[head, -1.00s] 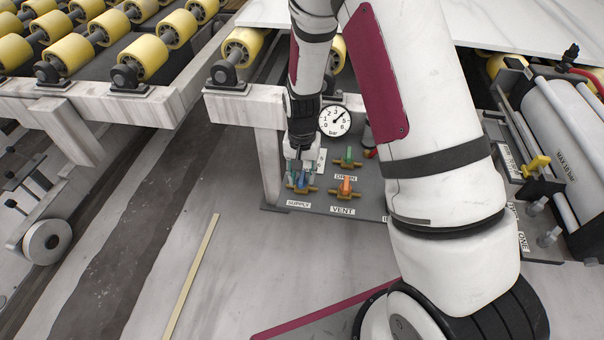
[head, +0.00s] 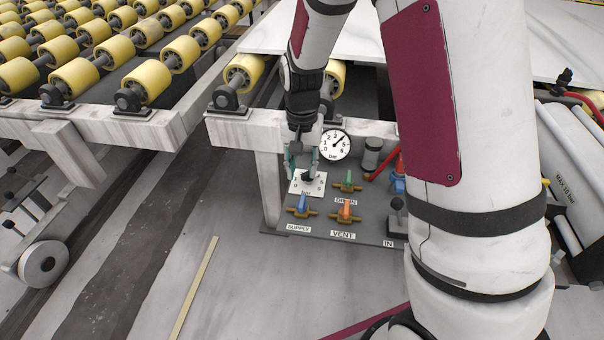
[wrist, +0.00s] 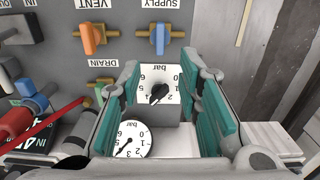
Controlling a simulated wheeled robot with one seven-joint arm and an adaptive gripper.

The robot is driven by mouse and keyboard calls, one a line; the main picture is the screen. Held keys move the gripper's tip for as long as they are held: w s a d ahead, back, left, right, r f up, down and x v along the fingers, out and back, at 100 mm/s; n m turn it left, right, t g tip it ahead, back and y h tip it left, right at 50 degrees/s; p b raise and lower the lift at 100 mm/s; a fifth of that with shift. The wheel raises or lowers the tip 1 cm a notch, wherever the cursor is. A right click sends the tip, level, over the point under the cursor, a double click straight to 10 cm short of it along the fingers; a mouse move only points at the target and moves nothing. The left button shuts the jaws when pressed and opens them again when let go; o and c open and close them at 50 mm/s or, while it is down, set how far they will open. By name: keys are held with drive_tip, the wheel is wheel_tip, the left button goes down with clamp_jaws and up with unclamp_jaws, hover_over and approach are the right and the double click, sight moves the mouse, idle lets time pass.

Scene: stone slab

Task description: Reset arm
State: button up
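My gripper (head: 302,158) hangs above the back left of the grey valve panel (head: 372,226). In the wrist view its two teal-padded fingers (wrist: 160,82) are apart with nothing between the pads. Beyond them shows a black knob (wrist: 159,93) on a white dial plate marked in bar; the plate also shows in the head view (head: 311,187). I cannot tell how far the fingertips are above the knob. My white arm with dark red panels fills the right of the head view.
The panel carries a blue SUPPLY valve (head: 301,204), an orange VENT valve (head: 345,210), a green DRAIN valve (head: 348,182) and a round pressure gauge (head: 335,145). A roller conveyor (head: 148,75) stands at the left. A white slab (head: 262,38) lies behind.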

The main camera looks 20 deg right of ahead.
idle(0.4)
drive_tip(key=s+r+n, duration=0.2)
drive_tip(key=s+r, duration=1.1)
drive_tip(key=r, duration=0.2)
drive_tip(key=s+r+n, duration=0.2)
drive_tip(key=s+r, duration=0.1)
drive_tip(key=s, duration=0.7)
drive_tip(key=s+r+n, duration=0.2)
drive_tip(key=s, duration=0.9)
wheel_tip(320, 180, up, 21)
drive_tip(key=t+p, duration=0.4)
drive_tip(key=p, duration=1.5)
drive_tip(key=shift+w+d, duration=0.25)
drive_tip(key=shift+w, duration=0.2)
drive_tip(key=shift+f, duration=0.1)
